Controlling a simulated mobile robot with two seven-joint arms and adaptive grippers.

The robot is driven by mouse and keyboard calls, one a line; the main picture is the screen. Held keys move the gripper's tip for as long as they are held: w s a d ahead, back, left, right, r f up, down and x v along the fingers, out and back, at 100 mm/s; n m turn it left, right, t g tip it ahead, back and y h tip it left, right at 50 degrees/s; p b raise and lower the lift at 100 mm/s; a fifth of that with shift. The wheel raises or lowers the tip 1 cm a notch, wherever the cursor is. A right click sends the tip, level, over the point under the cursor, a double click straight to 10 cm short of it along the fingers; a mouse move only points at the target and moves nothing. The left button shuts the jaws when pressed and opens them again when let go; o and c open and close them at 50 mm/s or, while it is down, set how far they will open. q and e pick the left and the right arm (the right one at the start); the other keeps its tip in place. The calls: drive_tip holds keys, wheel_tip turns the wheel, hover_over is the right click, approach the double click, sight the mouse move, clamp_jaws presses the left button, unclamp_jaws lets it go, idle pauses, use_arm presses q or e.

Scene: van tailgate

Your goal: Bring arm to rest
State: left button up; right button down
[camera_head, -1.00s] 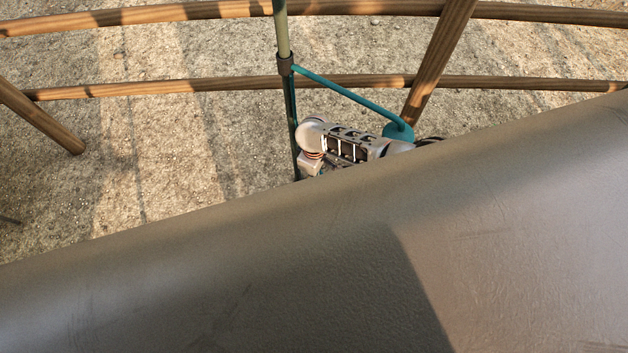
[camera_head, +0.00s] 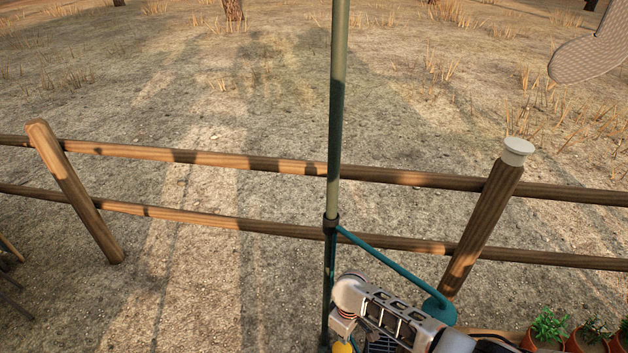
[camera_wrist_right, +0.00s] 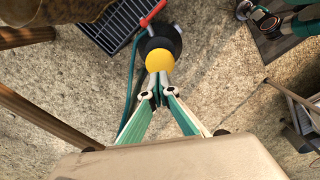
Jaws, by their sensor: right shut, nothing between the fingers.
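My right gripper (camera_wrist_right: 158,88) shows in the right wrist view with its teal and white fingers together and nothing between them. Beyond its tips is a round yellow thing (camera_wrist_right: 160,61) with a black round part around it. I cannot tell from this view whether the tips touch it. In the head view my right arm is at the bottom, right of the pole, and its gripper end is cut off or hidden by the lower edge. My left gripper is in neither view.
A green pole (camera_head: 337,110) with a teal brace (camera_head: 385,263) stands by my right arm. A wooden rail fence (camera_head: 240,160) crosses behind. Potted plants (camera_head: 549,325) are at lower right. A black grate (camera_wrist_right: 110,25) lies near the yellow thing. Open ground lies beyond the fence.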

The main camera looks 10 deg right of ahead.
drive_tip(key=s+a+m+t+y, duration=0.35)
drive_tip(key=s+a, duration=0.25)
drive_tip(key=s, duration=0.2)
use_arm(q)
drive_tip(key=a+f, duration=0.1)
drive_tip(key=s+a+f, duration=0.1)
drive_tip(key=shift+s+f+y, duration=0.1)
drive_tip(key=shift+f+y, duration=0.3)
use_arm(e)
drive_tip(key=s+d+r+t, duration=0.3)
drive_tip(key=d+r, duration=0.2)
drive_tip(key=d, duration=0.2)
drive_tip(key=s+d+r+m+t+h, duration=0.1)
drive_tip(key=s+d+r+t, duration=0.2)
drive_tip(key=d, duration=0.4)
wheel_tip(320, 180, up, 2)
drive_tip(key=shift+s+r+t, duration=0.2)
drive_tip(key=shift+r+t, duration=0.05)
drive_tip(key=shift+t, duration=0.2)
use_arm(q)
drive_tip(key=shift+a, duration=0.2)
use_arm(e)
drive_tip(key=shift+f+h, duration=0.1)
drive_tip(key=shift+h, duration=0.15)
